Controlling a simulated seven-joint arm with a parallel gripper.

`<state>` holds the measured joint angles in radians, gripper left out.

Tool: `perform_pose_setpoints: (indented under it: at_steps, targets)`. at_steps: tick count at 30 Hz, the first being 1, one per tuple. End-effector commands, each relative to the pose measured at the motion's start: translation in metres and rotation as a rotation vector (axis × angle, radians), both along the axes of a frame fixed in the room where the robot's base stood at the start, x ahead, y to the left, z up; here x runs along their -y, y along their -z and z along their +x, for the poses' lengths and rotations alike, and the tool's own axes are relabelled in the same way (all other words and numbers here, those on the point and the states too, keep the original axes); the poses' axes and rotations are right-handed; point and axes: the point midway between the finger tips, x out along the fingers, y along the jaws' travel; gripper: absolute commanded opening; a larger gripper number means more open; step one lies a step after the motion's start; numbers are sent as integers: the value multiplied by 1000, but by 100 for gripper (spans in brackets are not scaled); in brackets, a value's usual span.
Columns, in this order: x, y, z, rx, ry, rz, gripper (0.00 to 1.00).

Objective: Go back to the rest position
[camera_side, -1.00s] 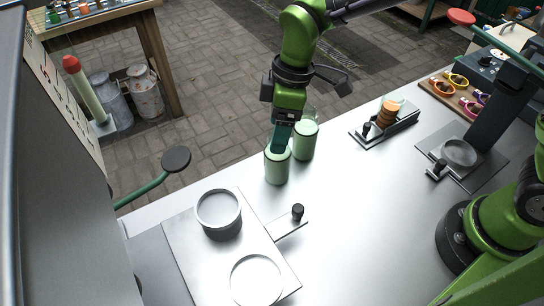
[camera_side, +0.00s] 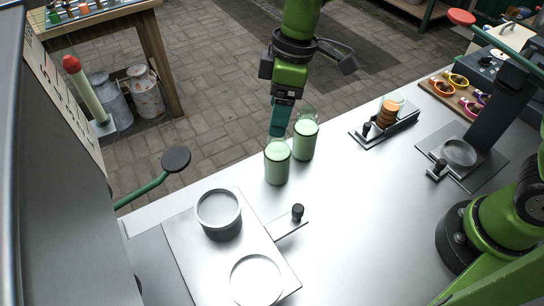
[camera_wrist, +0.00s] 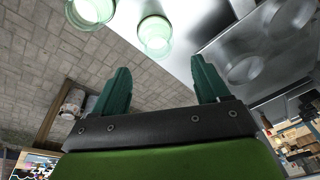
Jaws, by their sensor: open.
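My gripper (camera_side: 279,122) is open and empty, with its teal fingertips just above the near green glass jar (camera_side: 277,163) in the side view. That jar stands upright on the metal counter at its back edge. A second green glass jar (camera_side: 305,140) stands beside it to the right. In the wrist view, my gripper (camera_wrist: 160,85) shows two teal fingers spread apart with nothing between them. Two pale green jars show at the top of that view, one near the middle (camera_wrist: 155,36) and one at the left (camera_wrist: 92,12), both clear of the fingers.
A metal plate (camera_side: 182,245) with round cups and a black-knobbed lever (camera_side: 297,212) lies at the front left. A slider with an orange stack (camera_side: 387,114) stands at the back right. A round dish (camera_side: 459,153) sits farther right. The middle of the counter (camera_side: 365,200) is clear.

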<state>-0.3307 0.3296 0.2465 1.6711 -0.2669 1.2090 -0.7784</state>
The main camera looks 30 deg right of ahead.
Motion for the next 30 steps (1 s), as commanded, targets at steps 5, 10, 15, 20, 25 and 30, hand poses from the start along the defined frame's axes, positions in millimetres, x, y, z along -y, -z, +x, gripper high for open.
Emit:
perform_pose_setpoints:
  at_steps: [5,10,15,20,25,30]
  targets:
    - [21,7,-15,-27,223,7,75]
    - [70,-14,-35,10,523,55,75]
    - [127,-36,-65,71,842,149,75]
    - [174,-50,-99,137,1112,275,75]
    - [202,-58,-124,205,1256,381,75]
    - [213,-69,-132,262,1289,430,75]
